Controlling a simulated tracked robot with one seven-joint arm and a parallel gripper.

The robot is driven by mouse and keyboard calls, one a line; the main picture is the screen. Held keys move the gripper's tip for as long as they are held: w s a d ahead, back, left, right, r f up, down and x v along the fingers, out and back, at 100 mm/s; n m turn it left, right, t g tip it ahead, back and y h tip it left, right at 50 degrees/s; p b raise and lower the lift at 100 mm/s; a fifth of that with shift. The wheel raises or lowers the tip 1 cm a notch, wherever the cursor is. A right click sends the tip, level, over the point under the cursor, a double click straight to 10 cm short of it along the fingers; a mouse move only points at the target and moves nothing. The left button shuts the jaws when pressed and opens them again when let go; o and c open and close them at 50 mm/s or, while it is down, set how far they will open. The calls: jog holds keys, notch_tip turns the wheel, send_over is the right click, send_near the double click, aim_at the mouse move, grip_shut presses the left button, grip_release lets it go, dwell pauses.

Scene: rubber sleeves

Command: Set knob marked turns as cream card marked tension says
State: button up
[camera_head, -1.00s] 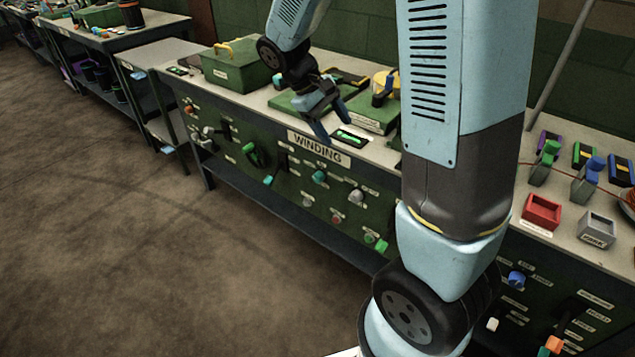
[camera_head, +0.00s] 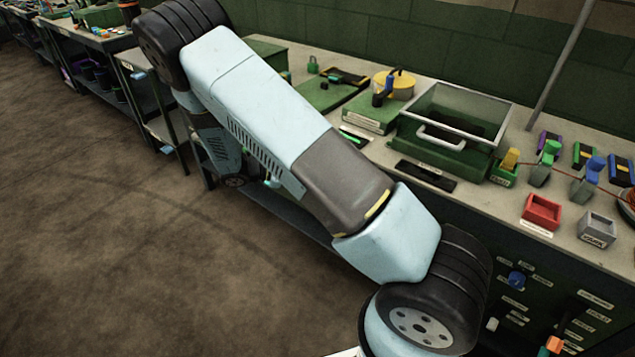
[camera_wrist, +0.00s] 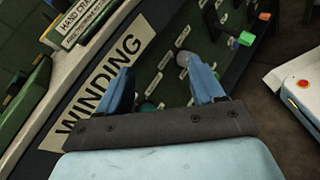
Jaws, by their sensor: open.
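My gripper (camera_wrist: 162,78) is open and empty in the wrist view, its two blue fingers pointing at the green panel (camera_wrist: 165,40) beside the WINDING sign (camera_wrist: 103,88). A pale grey knob (camera_wrist: 182,58) shows between the fingertips, near the right one. A teal knob (camera_wrist: 147,107) lies lower between the fingers, partly hidden by the gripper. The small labels by the knobs are too blurred to read, so I cannot tell which is marked turns. I cannot make out a cream card marked tension.
A bright green knob (camera_wrist: 243,38) sticks out farther right on the panel. On the bench top stand a clear-lidded box (camera_head: 455,115), a red tray (camera_head: 541,211) and a grey tray (camera_head: 597,229). The floor (camera_head: 110,230) in front is clear.

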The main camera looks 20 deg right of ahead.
jog(key=w+a+f+n+t+h, duration=0.1)
jog(key=a+f+n+t, duration=0.1)
jog(key=f+n+t, duration=0.65)
jog(key=w+a+f+n+t+h, duration=0.1)
jog(key=a+f+n+t+h, duration=0.25)
jog(key=f, duration=0.75)
jog(key=w+d+r+t+y, duration=0.1)
jog(key=w+d+r, duration=0.1)
jog(key=d, duration=0.3)
jog(key=w+d+r+t+y, duration=0.1)
jog(key=w+d+r, duration=0.2)
jog(key=w+d, duration=0.2)
jog(key=shift+w+d+r, duration=0.2)
jog(key=shift+d+r, duration=0.05)
jog(key=shift+d, duration=0.25)
